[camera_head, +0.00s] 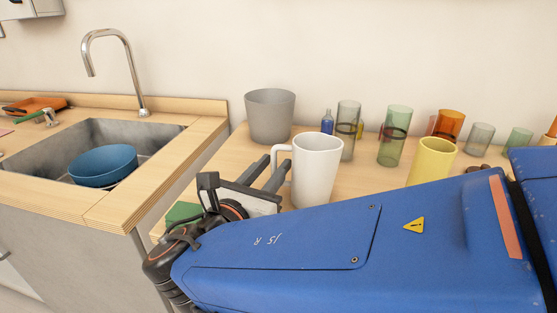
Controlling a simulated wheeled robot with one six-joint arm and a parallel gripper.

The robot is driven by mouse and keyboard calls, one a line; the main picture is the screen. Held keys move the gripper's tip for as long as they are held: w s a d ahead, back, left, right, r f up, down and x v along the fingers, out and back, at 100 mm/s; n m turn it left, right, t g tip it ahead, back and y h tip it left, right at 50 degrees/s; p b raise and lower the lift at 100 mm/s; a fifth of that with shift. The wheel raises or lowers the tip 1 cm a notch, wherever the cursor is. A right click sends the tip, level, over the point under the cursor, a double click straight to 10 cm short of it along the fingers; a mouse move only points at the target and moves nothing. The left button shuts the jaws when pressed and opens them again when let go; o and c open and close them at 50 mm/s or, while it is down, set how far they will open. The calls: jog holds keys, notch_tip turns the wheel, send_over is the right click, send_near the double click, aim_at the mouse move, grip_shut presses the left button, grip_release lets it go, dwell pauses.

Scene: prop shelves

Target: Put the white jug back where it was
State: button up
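The white jug (318,168) is upright at the middle of the counter in the head view, with its handle to the left. My blue arm hides its base, so I cannot tell whether it rests on the counter. My gripper (277,161) is left of the jug, its two dark fingers pointing toward the handle. The fingers are visibly apart, with the handle at their tips. I see no clear grip on it.
A grey pot (270,117) stands behind the gripper. Right of the jug are a clear glass (348,130), a green glass (395,136), a yellow cup (431,161) and an orange glass (449,125). A sink with a blue bowl (103,166) is at left.

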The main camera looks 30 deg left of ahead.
jog(key=s, duration=0.8)
jog(key=shift+d, duration=0.4)
